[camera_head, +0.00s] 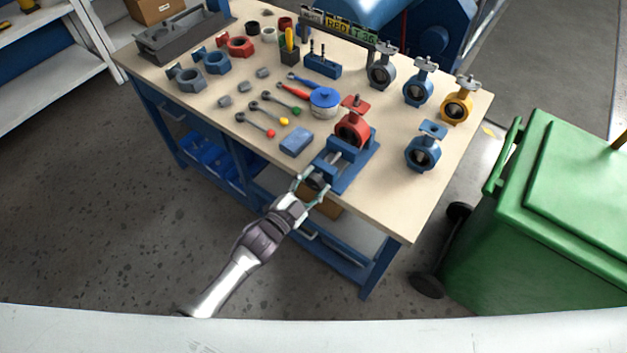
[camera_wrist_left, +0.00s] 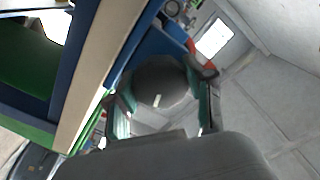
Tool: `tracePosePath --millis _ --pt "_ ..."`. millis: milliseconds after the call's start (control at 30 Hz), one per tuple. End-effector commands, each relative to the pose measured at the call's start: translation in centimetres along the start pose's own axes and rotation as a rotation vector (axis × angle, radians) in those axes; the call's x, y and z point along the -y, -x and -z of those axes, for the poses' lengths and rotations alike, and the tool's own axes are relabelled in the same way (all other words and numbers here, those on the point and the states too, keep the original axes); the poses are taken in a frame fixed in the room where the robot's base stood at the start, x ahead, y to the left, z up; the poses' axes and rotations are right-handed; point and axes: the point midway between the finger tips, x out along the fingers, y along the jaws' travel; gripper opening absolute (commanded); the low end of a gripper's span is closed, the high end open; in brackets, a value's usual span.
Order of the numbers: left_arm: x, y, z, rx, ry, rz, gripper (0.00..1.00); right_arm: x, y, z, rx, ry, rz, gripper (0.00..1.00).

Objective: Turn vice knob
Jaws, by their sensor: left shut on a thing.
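A blue vice (camera_head: 345,165) is fixed at the front edge of the workbench and holds a red butterfly valve (camera_head: 352,127) upright in its jaws. The dark round vice knob (camera_head: 316,180) is at the vice's near end. My left gripper (camera_head: 311,189) reaches up from the front of the bench and is shut on the knob. In the left wrist view the knob (camera_wrist_left: 160,82) is a large grey disc between the two fingers of my left gripper (camera_wrist_left: 162,100). My right gripper is in neither view.
The bench top (camera_head: 210,115) carries blue and yellow valves at the right, a blue box (camera_head: 296,141), several small levers, and pipe parts at the back left. A green bin (camera_head: 550,220) stands right of the bench. The floor in front is clear.

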Motion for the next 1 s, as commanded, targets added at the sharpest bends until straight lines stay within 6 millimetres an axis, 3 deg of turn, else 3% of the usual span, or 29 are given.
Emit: tracePosePath --millis 1000 --pt "-0.29 0.06 -0.1 0.003 0.893 -0.001 0.18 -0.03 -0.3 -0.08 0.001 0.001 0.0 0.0"
